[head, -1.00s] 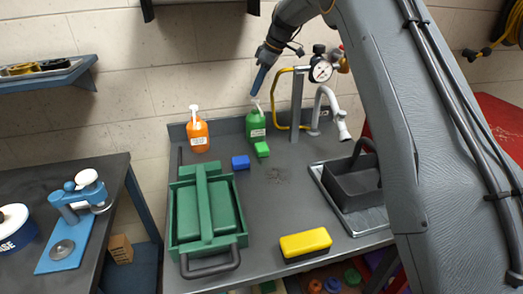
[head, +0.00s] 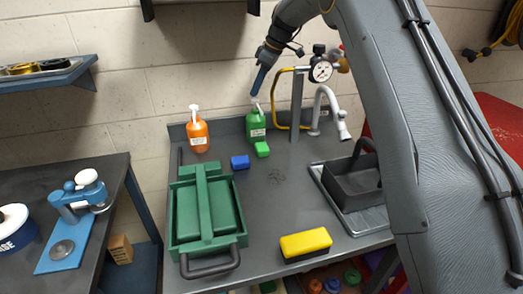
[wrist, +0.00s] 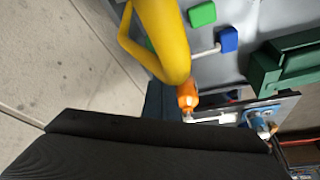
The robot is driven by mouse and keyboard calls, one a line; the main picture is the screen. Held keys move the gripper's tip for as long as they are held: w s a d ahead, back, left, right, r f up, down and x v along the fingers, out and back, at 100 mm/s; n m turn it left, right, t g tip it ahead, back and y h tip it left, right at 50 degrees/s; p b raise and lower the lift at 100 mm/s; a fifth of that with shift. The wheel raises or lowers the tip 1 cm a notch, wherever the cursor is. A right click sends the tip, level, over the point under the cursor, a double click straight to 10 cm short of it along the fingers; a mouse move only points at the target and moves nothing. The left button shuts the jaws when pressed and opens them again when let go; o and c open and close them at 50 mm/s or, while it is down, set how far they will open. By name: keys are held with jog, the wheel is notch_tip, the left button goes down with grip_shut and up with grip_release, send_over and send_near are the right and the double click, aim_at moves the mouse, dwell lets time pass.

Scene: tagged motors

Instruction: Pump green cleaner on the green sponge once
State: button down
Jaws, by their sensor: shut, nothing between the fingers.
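The green cleaner bottle (head: 256,124) stands upright at the back of the grey counter, with a white pump top (head: 256,103). The green sponge (head: 262,149) lies just in front of it. My gripper (head: 255,93) is shut and empty, its blue fingers pointing down directly above the pump top. I cannot tell whether the fingertips touch the pump. In the wrist view the green sponge (wrist: 202,14) shows at the top, while the green bottle is mostly hidden behind a yellow hose.
An orange bottle (head: 197,135) stands to the left and a blue sponge (head: 240,162) lies beside the green one. A yellow hose (head: 275,100), gauge (head: 320,70) and faucet (head: 325,97) stand close on the right. A green case (head: 185,215) and yellow sponge (head: 306,243) are nearer the front.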

jog(key=shift+f, duration=0.15)
jog(key=shift+f+b, duration=0.6)
jog(key=shift+f, duration=0.5)
jog(key=shift+r, duration=0.1)
jog(key=shift+r+p, duration=0.3)
jog(key=shift+r, duration=0.8)
jog(key=shift+r, duration=0.1)
notch_tip(320, 180, up, 6)
jog(key=shift+f+p, duration=0.1)
jog(key=shift+p, duration=0.85)
